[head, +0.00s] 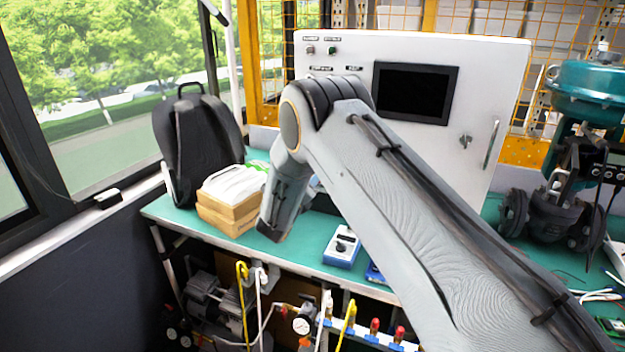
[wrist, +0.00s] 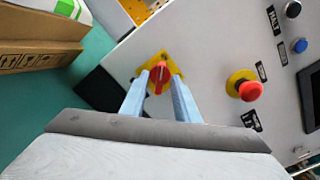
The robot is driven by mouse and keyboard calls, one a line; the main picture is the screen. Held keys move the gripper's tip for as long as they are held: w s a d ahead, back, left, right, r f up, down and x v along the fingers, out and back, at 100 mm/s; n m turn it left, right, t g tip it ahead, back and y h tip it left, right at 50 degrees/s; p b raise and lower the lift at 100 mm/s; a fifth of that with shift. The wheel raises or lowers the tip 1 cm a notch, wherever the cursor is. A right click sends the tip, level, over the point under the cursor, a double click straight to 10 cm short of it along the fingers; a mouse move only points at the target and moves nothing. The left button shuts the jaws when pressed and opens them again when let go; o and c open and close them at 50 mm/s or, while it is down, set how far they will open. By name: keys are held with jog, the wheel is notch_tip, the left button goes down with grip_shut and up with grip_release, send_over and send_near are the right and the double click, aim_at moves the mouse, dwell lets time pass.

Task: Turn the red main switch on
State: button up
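The red main switch (wrist: 158,84) is a red rotary knob on a yellow square plate on the front of the white control cabinet (head: 345,48). It shows in the wrist view, its grip bar close to upright in the picture. My gripper (wrist: 161,77) is open, with one pale blue finger on each side of the knob. A gap seems to remain beside the knob; I cannot tell whether either finger touches it. In the head view my arm hides the switch and most of my gripper.
A red emergency button (wrist: 250,91) on a yellow base sits right of the switch in the wrist view. A cardboard box (head: 228,213) and black backpack (head: 197,140) stand left on the green bench (head: 300,258).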

grip_shut()
jog(key=shift+m+b, duration=0.3)
jog(key=shift+b, duration=0.15)
jog(key=m+b, duration=1.7)
jog(key=b, duration=0.4)
jog(key=shift+f, duration=0.1)
jog(key=shift+m+b, duration=0.3)
grip_release()
